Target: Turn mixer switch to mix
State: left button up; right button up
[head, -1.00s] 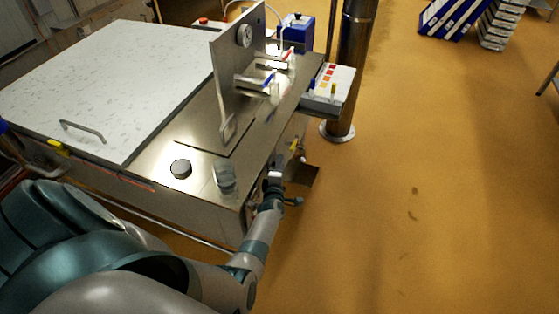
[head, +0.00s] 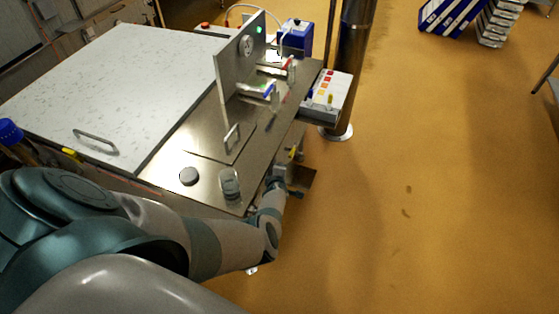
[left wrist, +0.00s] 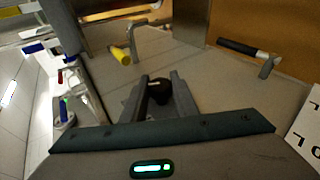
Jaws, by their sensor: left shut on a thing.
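The mixer switch looks to be a small black knob (left wrist: 159,88) on a grey metal panel (left wrist: 215,82) in the left wrist view. My left gripper (left wrist: 159,94) is shut on this knob, with one finger on either side of it. The panel's markings near the knob are not readable. In the head view my left gripper (head: 277,182) is at the near right end of the steel vat (head: 205,155), partly hidden by my arm. The knob itself is hidden there. My right gripper is in neither view.
An upright steel plate (head: 228,80) with a gauge and a lit green light stands on the vat beside its white lid (head: 120,85). A yellow-handled part (left wrist: 121,56) and a black-handled lever (left wrist: 240,48) flank the knob.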

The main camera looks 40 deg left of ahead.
pick_arm(q)
jog(key=shift+s+d+f, duration=0.15)
jog(key=shift+f, duration=0.05)
jog(key=o, duration=1)
jog(key=shift+r, duration=0.15)
